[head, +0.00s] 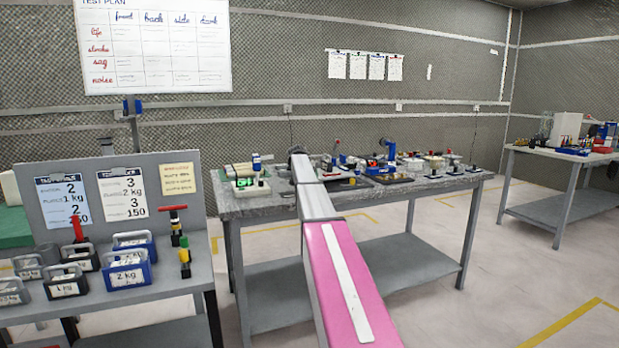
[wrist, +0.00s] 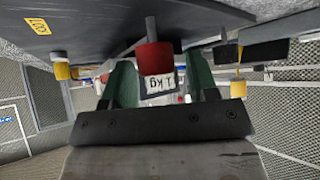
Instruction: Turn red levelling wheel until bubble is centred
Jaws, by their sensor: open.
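My gripper (wrist: 160,82) shows in the wrist view with its two green fingers apart. A red piece (wrist: 152,57) and a white label (wrist: 159,84) reading "1 kg", upside down, appear between the fingers; I cannot tell whether either touches them. In the head view my pink and grey arm reaches to the grey workbench (head: 262,205), and my gripper is hidden beyond it. Small devices stand on the bench, some with red parts. I cannot tell which part is the red levelling wheel, and no bubble can be made out.
A device with a green display (head: 246,182) stands at the bench's left end. Several small fixtures (head: 435,165) crowd its right half. A nearer table at left holds several labelled weights (head: 127,270). Another table (head: 570,155) stands at far right. Open floor lies between.

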